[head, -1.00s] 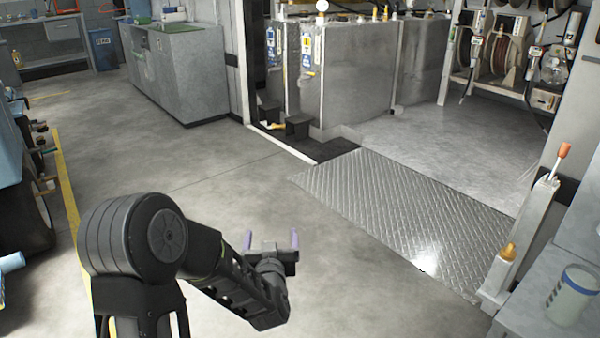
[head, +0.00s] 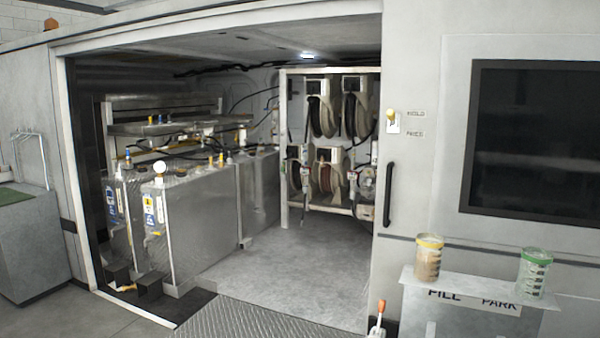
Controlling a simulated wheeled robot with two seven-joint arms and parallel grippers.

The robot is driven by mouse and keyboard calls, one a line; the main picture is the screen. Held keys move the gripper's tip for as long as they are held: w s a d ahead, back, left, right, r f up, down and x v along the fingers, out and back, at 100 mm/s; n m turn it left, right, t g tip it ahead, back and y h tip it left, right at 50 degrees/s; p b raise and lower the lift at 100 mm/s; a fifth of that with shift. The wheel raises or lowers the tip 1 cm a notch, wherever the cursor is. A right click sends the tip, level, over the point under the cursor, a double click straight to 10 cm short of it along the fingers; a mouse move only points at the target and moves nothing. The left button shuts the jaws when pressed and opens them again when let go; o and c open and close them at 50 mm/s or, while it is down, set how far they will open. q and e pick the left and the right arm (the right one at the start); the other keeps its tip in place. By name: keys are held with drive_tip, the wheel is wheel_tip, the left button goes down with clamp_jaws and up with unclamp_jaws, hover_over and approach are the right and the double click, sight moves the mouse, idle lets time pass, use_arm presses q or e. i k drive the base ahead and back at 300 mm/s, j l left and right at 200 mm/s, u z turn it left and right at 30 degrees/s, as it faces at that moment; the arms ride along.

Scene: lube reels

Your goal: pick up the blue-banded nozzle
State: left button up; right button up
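Neither of my grippers is in the head view now. Hose reels hang in a white rack (head: 284,150) at the back right of the bay. Two reels are above and two below. A nozzle (head: 305,185) hangs before the lower left reel, and another nozzle (head: 367,183) hangs at the right by the door post. They are too small to tell their band colours, so I cannot pick out the blue-banded one.
Grey tanks (head: 195,225) fill the bay's left side. The bay floor (head: 280,270) is clear, with a tread-plate ramp (head: 235,320) before it. Right of the opening, a shelf (head: 445,290) bears a yellow-lidded jar (head: 428,260) and a green-lidded jar (head: 533,273). A red-tipped lever (head: 380,312) stands below.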

sight(306, 172)
drive_tip(key=i+j+u, duration=0.55)
drive_tip(key=i, duration=0.3)
drive_tip(key=i+j+u, duration=0.1)
drive_tip(key=i+j, duration=0.35)
drive_tip(key=i, duration=0.3)
drive_tip(key=i+z, duration=0.45)
drive_tip(key=i, duration=0.25)
drive_tip(key=i+j+z, duration=0.1)
drive_tip(key=i+z, duration=0.3)
drive_tip(key=i, duration=0.3)
drive_tip(key=i+l, duration=0.1)
drive_tip(key=i, duration=1.9)
drive_tip(key=i+l, duration=0.15)
drive_tip(key=i, duration=0.85)
drive_tip(key=i+l, duration=0.1)
drive_tip(key=i, duration=0.9)
drive_tip(key=i+l, duration=0.1)
drive_tip(key=i, duration=0.95)
drive_tip(key=i+j+z, duration=0.3)
drive_tip(key=i+j, duration=0.3)
drive_tip(key=i, duration=0.35)
drive_tip(key=i+j+z, duration=0.3)
drive_tip(key=i+j, duration=0.5)
